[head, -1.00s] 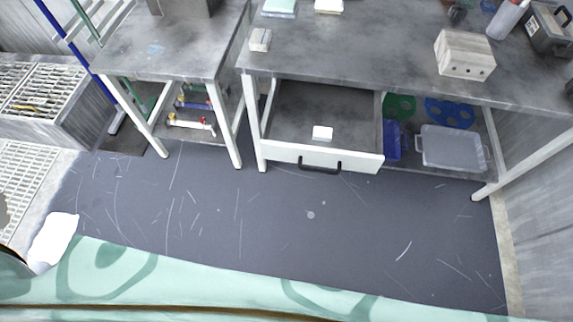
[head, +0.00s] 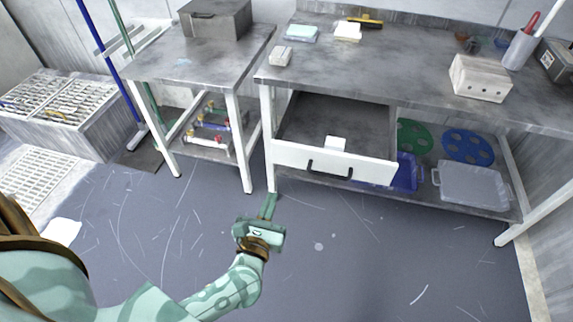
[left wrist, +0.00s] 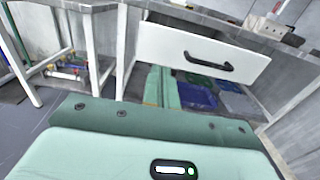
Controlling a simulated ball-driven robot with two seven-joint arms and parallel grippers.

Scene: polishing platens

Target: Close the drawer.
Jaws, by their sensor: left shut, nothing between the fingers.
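The drawer (head: 333,161) hangs under the long grey bench and is pulled open, with its white front and black handle (head: 330,169) towards me. A small white block (head: 335,143) lies inside it. The drawer front also shows in the left wrist view (left wrist: 195,52), with the handle right of centre. My left gripper (head: 269,205) is shut and empty, in front of the drawer, left of and lower than its handle in the picture. It does not appear to touch the drawer. Its fingers show in the left wrist view (left wrist: 161,88), below the drawer front. My right gripper is not in view.
The bench top (head: 380,75) carries a white block with holes (head: 480,78) and a cup of tools (head: 520,50). A shelf below holds a blue bin (head: 407,173) and a grey tray (head: 472,183). A side table (head: 200,60) stands left. The floor in front is clear.

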